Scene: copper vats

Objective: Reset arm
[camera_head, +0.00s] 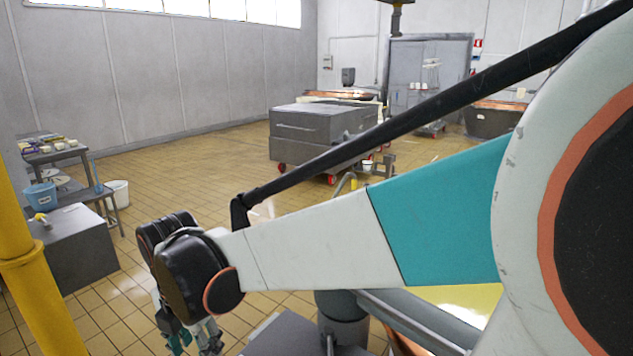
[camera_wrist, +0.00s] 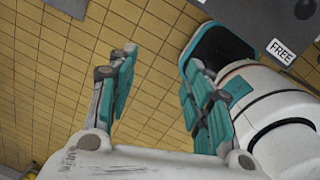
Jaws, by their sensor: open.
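My gripper (camera_head: 193,342) hangs at the lower left of the head view, at the end of my white and teal arm, pointing down. Its tips are partly cut off by the bottom edge of that view. In the wrist view my gripper (camera_wrist: 160,90) has its two teal-padded fingers wide apart, with only tiled floor showing between them. It is open and empty.
A grey wheeled cart (camera_head: 320,134) stands mid-room. At left are a grey cabinet (camera_head: 75,245), a blue bucket (camera_head: 41,196), a white bucket (camera_head: 117,193) and a table (camera_head: 58,155). A yellow post (camera_head: 28,262) stands close at left. Open tiled floor (camera_head: 190,170) lies between.

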